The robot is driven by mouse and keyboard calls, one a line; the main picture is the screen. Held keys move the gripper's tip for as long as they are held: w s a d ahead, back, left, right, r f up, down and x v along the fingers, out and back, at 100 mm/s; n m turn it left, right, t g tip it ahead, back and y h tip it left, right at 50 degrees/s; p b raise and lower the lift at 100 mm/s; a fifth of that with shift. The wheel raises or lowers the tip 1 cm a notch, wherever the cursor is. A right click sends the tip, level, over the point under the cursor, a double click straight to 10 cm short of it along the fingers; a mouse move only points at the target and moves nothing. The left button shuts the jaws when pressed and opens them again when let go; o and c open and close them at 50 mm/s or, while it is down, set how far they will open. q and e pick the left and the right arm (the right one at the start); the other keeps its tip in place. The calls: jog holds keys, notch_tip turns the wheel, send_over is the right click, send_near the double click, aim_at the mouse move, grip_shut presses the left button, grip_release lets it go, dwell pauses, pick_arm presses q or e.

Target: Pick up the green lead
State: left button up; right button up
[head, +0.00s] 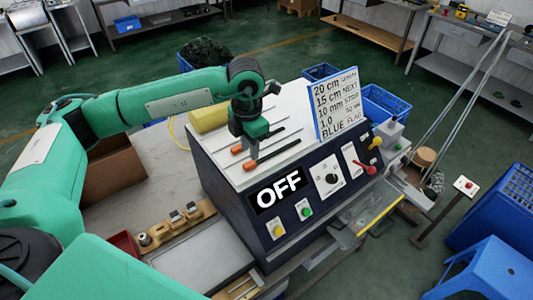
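My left gripper (252,150) points down over the white top of the dark machine (222,178), at its left part. Its fingers are small and dark here, and I cannot tell whether they are apart or closed on something. Several thin dark leads lie slantwise on the white top. Two have orange ends, one just left of the fingers (237,149) and one just below them (249,165). I cannot make out a separate green lead; a green block at the gripper blends with the arm's own colour. My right gripper is out of view.
The front panel carries an OFF display (278,191), knobs and levers. A wooden holder (176,226) is at left; blue crates (385,104) stand behind.

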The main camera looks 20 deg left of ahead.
aim_at(252, 162)
pick_arm(q)
jog(key=shift+f+p, duration=0.15)
jog(key=shift+p, duration=0.15)
jog(key=f+p, duration=0.3)
jog(key=shift+w+f, duration=0.3)
jog(key=shift+f, duration=0.6)
grip_shut()
